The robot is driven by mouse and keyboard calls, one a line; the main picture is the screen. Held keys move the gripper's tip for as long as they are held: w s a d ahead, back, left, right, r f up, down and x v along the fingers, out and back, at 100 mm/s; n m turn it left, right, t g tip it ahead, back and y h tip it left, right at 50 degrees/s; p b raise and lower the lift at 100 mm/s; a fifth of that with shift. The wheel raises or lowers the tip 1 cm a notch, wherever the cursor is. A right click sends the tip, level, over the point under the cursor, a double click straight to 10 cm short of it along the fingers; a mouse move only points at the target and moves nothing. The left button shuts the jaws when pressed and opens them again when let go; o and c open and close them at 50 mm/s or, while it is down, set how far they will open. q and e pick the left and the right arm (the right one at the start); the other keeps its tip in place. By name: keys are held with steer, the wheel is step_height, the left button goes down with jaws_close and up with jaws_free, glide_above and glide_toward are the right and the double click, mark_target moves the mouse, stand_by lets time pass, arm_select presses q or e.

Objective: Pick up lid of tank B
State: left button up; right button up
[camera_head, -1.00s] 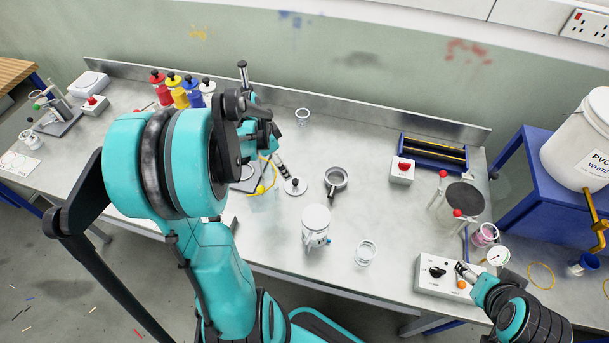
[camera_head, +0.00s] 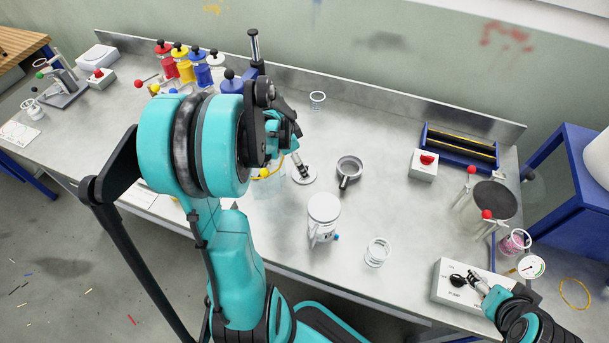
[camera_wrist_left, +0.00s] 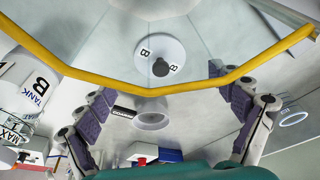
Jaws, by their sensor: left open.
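The lid of tank B is a flat white disc (camera_head: 311,180) with a dark knob, lying on the bench. In the left wrist view the lid (camera_wrist_left: 178,50) shows two "B" labels and its black knob. The white tank B (camera_wrist_left: 25,80) stands left in that view. My right gripper (camera_head: 474,279) is at the control box; its jaws are too small to judge.
A yellow wire loop (camera_wrist_left: 75,80) crosses the left wrist view in front of the lid. A grey ring with a handle (camera_head: 349,170) lies right of the lid. The control box (camera_head: 447,290) is at front right.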

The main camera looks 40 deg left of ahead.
arm_select(q)
steer(key=b+x, duration=0.2)
steer(key=x, duration=0.2)
steer(key=shift+w+d+f, duration=0.15)
steer(key=shift+w+f, duration=0.25)
steer(key=shift+f, duration=0.25)
steer(key=shift+r, duration=0.1)
steer(key=shift+c, duration=0.9)
steer(key=c, duration=1)
steer(key=shift+d+r, duration=0.1)
steer(key=c, duration=0.8)
jaws_close()
